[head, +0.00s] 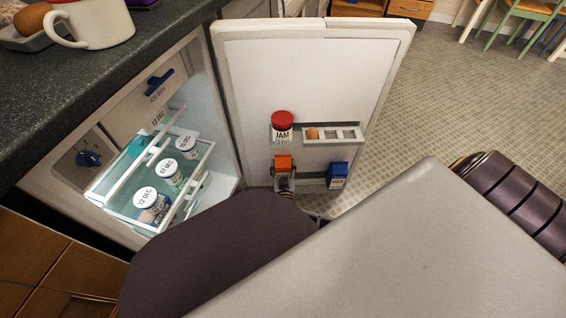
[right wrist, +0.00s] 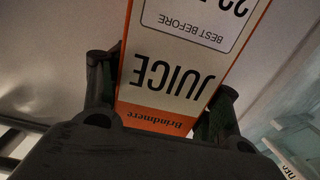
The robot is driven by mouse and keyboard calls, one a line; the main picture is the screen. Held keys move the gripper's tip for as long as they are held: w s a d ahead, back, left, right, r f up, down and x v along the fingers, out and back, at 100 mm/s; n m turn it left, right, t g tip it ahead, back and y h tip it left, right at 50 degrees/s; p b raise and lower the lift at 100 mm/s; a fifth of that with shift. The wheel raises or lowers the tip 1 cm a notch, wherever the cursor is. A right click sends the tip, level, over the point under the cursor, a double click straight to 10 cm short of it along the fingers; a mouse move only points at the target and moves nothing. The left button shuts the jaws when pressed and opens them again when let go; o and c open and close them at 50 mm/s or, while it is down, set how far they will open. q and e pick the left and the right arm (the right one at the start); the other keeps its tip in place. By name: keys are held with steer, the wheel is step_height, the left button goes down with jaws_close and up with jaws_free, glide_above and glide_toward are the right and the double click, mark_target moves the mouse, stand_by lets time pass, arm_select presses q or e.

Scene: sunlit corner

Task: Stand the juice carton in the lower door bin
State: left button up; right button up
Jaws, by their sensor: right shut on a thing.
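The juice carton (head: 283,163) is orange with a white label and appears roughly upright before the lower part of the open fridge door. My right gripper (head: 284,183) is shut on it; the right wrist view shows the carton (right wrist: 172,85) between both fingers. The lower door bin (head: 311,182) runs along the bottom of the door, with a blue milk carton (head: 337,174) at its right end. The gripper hides the carton's base, so I cannot tell whether it touches the bin floor. My left gripper is not in view.
Above, the door shelf holds a red-lidded jam jar (head: 282,127) and an egg rack (head: 333,135) with one egg. Several dated jars stand on the fridge shelf (head: 191,176) at left. A counter (head: 110,70) with a mug (head: 92,24) overhangs the fridge.

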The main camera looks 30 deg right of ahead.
steer(key=shift+f, duration=2.4)
steer(key=shift+f, duration=0.65)
steer(key=o, duration=1.4)
steer(key=shift+o, duration=1.1)
steer(key=shift+s+f, duration=0.1)
steer(key=shift+f, duration=0.05)
steer(key=shift+s, duration=0.1)
steer(key=v, duration=0.7)
steer(key=shift+a, duration=0.15)
